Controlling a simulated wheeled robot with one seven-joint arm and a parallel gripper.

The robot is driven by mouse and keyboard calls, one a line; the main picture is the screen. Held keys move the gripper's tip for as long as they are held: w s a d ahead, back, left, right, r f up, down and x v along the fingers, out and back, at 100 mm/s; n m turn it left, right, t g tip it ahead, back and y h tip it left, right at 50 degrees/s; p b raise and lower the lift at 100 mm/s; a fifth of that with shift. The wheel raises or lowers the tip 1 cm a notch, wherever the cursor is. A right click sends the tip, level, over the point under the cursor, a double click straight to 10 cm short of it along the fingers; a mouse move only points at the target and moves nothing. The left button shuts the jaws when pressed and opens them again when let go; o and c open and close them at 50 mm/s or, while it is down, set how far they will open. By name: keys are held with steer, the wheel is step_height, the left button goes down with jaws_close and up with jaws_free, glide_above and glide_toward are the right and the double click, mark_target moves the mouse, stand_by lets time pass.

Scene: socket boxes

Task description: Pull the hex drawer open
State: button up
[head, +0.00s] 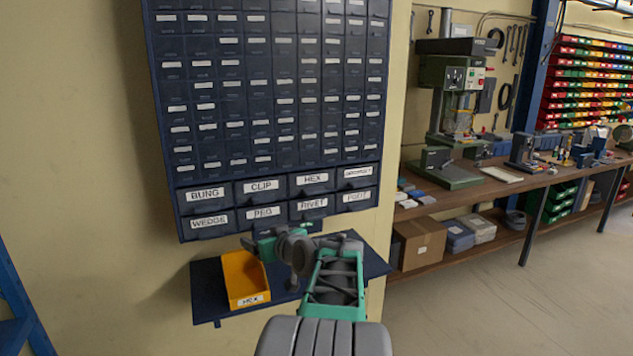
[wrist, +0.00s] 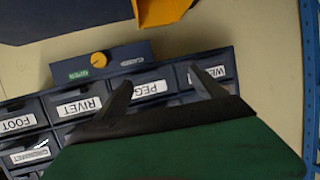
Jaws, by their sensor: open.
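The hex drawer (head: 311,188) is in the upper row of large labelled drawers on the dark blue cabinet (head: 181,190). It looks shut, level with its neighbours. In the wrist view, which is roughly upside down, I cannot make out its label; my gripper body covers part of that row. My gripper (wrist: 160,77) is open and empty, with its two fingers in front of the PEG drawer (wrist: 137,91) and WEDGE drawer (wrist: 207,73). In the head view my gripper (head: 251,244) is low, below the cabinet's bottom edge and left of the hex drawer.
A yellow bin (head: 240,275) labelled HEX sits on a dark blue shelf (head: 207,292) below the cabinet. A small blue box with an orange knob (wrist: 99,59) is beside the drawers. A workbench (head: 500,183) with a drill press stands right; the floor there is clear.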

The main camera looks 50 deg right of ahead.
mark_target(317, 192)
steer(key=s+d+r+m+t+h+p, duration=0.1)
steer(key=s+d+r+h, duration=0.15)
steer(key=s+d, duration=0.35)
steer(key=s+d+r+m+t+h, duration=0.15)
steer(key=s+d+r, duration=0.25)
steer(key=d, duration=0.4)
steer(key=shift+g+h, duration=0.35)
steer(key=shift+h, duration=0.05)
steer(key=p+x, duration=0.1)
steer(key=x, duration=0.3)
steer(key=p+x, duration=0.2)
steer(key=x, duration=0.1)
steer(key=shift+w+d+r, duration=0.2)
steer(key=shift+w, duration=0.15)
steer(key=shift+c, duration=0.6)
jaws_close()
steer(key=shift+s, duration=0.1)
